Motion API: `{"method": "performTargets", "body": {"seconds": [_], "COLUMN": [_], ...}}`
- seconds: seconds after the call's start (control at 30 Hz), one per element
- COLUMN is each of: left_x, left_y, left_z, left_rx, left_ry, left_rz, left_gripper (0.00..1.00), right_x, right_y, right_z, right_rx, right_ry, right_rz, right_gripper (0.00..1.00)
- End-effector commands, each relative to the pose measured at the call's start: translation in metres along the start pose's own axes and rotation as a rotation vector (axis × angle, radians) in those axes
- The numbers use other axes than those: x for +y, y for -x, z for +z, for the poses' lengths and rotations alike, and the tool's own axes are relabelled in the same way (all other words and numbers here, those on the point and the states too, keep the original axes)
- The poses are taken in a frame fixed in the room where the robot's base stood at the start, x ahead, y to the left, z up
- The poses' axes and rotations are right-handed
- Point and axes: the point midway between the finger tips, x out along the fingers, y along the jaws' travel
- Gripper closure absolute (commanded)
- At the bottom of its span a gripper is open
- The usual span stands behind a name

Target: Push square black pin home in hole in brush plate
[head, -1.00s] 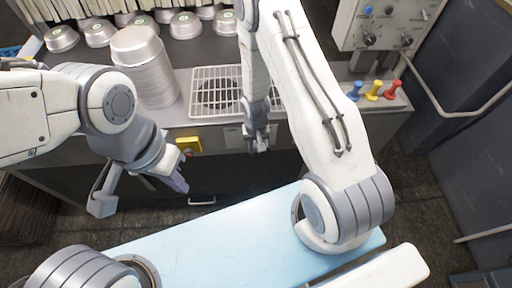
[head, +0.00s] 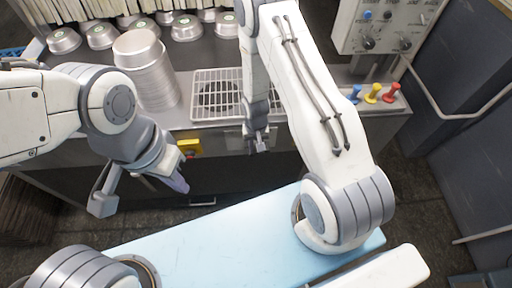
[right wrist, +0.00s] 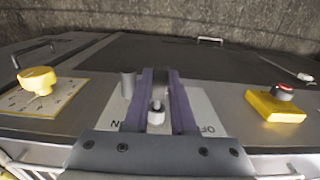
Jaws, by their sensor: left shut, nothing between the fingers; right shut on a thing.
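I cannot make out a square black pin or a brush plate in either view. In the right wrist view, my right gripper (right wrist: 162,84) has its two purple fingers close together over a pale plate (right wrist: 205,113) marked OFF. A small metal lever (right wrist: 157,113) shows between the fingers, and they appear shut on it. A grey post (right wrist: 128,84) stands beside the left finger. In the head view, my right gripper (head: 258,146) is at the machine's front panel. My left gripper (head: 174,180) is shut and empty, in front of the machine at the left.
A yellow box with a red button (head: 189,148) sits on the machine front between my grippers. A stack of pans (head: 150,80), a wire grid (head: 218,90) and several loose pans stand on top. Blue, yellow and red knobs (head: 373,93) are at the right.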

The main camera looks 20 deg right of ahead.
Motion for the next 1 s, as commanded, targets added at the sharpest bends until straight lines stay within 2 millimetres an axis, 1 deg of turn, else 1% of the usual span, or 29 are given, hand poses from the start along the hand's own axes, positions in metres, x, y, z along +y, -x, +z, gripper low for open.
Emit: {"method": "performTargets", "body": {"seconds": [0.53, 1.0], "left_x": [0.001, 0.001], "left_y": [0.009, 0.008], "left_z": [0.0, 0.0], "left_rx": [0.0, 0.0], "left_ry": [0.0, 0.0], "left_rz": [0.0, 0.0], "left_gripper": [1.0, 1.0], "right_x": [0.0, 0.0], "right_y": [0.0, 0.0], "right_z": [-0.005, -0.012], "right_rx": [0.0, -0.001], "right_ry": [0.0, 0.0], "right_rz": [0.0, 0.0], "right_gripper": [1.0, 1.0]}}
